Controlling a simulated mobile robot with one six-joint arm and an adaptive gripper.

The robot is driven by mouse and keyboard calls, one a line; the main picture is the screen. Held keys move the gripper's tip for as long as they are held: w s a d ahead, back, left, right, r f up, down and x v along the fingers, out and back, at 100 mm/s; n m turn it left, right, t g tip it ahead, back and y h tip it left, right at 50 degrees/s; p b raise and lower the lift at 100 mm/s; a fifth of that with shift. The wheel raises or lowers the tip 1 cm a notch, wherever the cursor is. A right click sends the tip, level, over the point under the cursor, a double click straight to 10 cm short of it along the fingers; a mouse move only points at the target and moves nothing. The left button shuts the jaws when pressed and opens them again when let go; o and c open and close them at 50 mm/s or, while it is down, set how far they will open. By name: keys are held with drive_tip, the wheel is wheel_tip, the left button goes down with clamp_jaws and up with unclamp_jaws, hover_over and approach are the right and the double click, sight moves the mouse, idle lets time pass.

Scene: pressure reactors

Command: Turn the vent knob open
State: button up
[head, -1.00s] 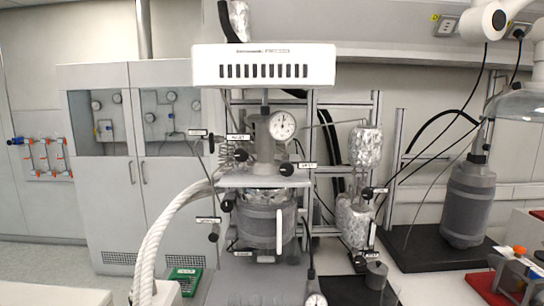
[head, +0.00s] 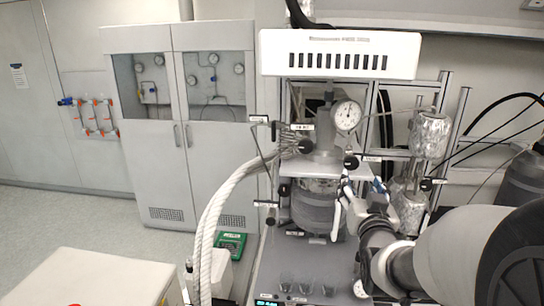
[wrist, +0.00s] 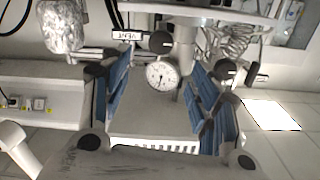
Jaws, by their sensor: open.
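The vent knob (head: 351,162) is a small round black knob below the dial gauge, beside a small white label. In the wrist view, the black vent knob (wrist: 160,43) sits next to the VENT label (wrist: 129,35), beyond the fingertips and roughly between them sideways. My gripper (head: 362,181) is in front of the reactor, just below the knob in the head view. Its blue-padded fingers are spread wide in the wrist view (wrist: 160,72), with nothing between them. The gripper appears apart from the knob. I cannot tell how far the knob is turned.
The dial gauge (head: 346,116) stands just above the knob. Foil-wrapped cylinders (head: 429,135) and frame posts are close on the right. A thick white hose (head: 222,205) runs down the left. Other black knobs, such as one at the inlet (head: 305,146), sit nearby.

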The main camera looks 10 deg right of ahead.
sight(352, 164)
drive_tip(key=p+x, duration=0.2)
drive_tip(key=x, duration=1.1)
drive_tip(key=shift+c, duration=0.3)
drive_tip(key=c, duration=1)
